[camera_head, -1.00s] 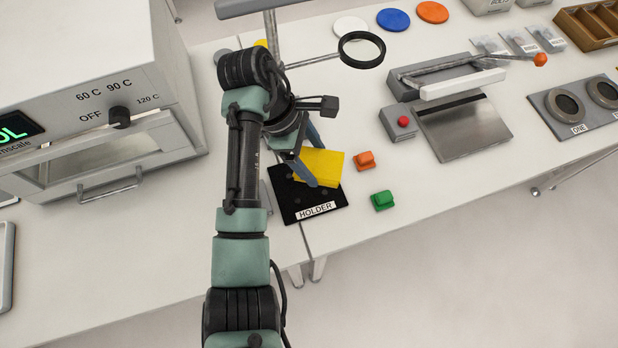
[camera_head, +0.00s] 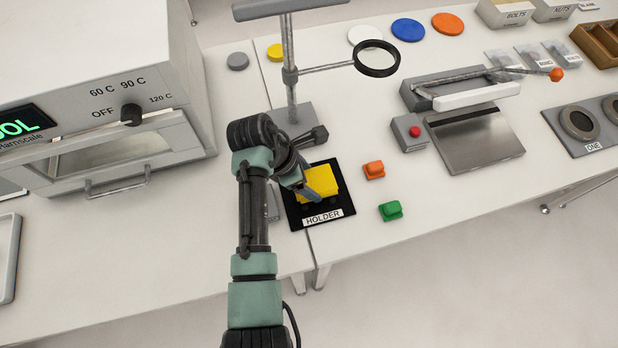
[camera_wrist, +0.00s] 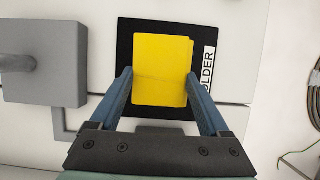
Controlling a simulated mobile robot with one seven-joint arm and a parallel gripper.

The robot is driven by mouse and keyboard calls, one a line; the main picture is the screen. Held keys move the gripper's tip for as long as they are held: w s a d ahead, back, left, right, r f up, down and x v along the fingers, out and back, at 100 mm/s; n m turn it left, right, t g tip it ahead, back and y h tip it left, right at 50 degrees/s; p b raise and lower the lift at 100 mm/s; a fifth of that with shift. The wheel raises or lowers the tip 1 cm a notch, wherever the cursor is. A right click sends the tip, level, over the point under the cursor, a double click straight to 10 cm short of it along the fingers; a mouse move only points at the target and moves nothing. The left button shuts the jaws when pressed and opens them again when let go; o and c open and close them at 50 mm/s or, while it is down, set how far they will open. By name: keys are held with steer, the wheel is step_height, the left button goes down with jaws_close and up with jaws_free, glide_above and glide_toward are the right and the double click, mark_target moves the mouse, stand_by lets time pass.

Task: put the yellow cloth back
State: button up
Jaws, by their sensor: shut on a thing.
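The yellow cloth (camera_head: 326,184) looks like a flat, folded block. It is over the black pad (camera_head: 298,213) labelled HOLDER, with the pad's dark border showing around it. In the wrist view the cloth (camera_wrist: 160,62) sits between both fingers of my gripper (camera_wrist: 159,76), which is shut on its two sides. In the head view my gripper (camera_head: 316,188) is over the pad, partly hidden by my arm. The pad also shows in the wrist view (camera_wrist: 126,40). I cannot tell whether the cloth touches the pad.
A stand (camera_head: 291,80) with a magnifier ring (camera_head: 377,58) rises just behind the pad. Orange (camera_head: 374,170) and green (camera_head: 390,211) small blocks lie to its right. An oven (camera_head: 120,120) stands at left, a sealer-like device (camera_head: 470,140) at right. The table's front edge is close.

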steer(key=shift+f, duration=0.3)
steer(key=shift+f, duration=0.15)
steer(key=o, duration=1.2)
steer(key=shift+c, duration=0.2)
steer(key=shift+r, duration=0.3)
steer(key=v, duration=1.1)
steer(key=shift+r+b, duration=0.3)
steer(key=shift+r, duration=0.1)
steer(key=shift+a, duration=0.15)
